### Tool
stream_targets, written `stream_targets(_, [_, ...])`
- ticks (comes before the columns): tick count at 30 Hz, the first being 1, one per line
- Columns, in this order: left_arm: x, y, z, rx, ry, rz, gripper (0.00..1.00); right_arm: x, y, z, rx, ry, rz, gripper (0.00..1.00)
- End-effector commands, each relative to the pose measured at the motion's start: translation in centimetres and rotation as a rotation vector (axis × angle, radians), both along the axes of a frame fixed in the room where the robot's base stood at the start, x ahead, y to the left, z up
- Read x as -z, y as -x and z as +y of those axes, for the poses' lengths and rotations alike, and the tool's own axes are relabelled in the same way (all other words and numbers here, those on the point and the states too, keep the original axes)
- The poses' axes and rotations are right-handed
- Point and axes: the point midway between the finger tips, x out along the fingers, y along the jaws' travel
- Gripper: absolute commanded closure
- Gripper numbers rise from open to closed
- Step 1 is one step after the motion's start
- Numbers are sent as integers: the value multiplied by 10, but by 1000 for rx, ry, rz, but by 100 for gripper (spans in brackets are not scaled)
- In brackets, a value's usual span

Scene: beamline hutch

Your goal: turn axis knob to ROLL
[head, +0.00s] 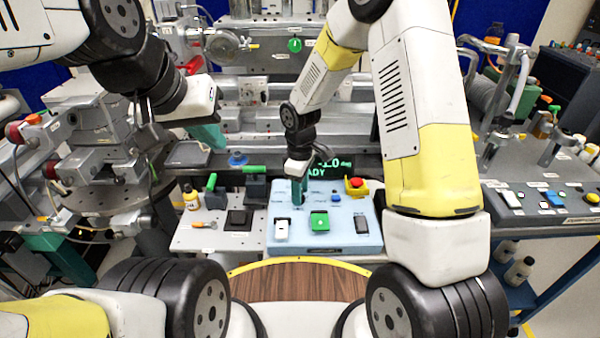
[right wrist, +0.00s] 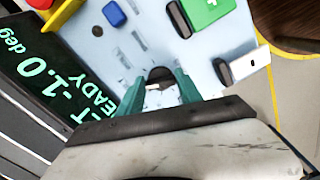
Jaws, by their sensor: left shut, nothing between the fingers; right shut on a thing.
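The axis knob (right wrist: 160,75) is a dark round knob on the light blue control box (head: 345,246). In the right wrist view it sits between the teal fingers of my right gripper (right wrist: 163,92), which is shut on it. In the head view my right gripper (head: 299,198) points down at the left back of the box and hides the knob. Small labels lie beside the knob, too small to read, so its setting cannot be told. My left gripper (head: 208,134) is shut and empty, above the bench to the left.
A green button (head: 319,222), white switch (head: 281,230), dark rocker (head: 362,225), blue button (head: 336,198) and red emergency stop (head: 355,185) share the box. A display (right wrist: 62,92) behind reads "-1.0 deg" and a partly covered "READY".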

Motion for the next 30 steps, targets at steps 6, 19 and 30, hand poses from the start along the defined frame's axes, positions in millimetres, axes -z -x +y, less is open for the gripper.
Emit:
stream_targets(6, [0,0,0,0,0,0,100,0,0,0,17,0,-1,99])
stream_targets(19, [0,0,0,0,0,0,100,-1,1,1,266,-1,-1,99])
stream_targets(30, [0,0,0,0,0,0,100,-1,2,2,542,0,-1,99])
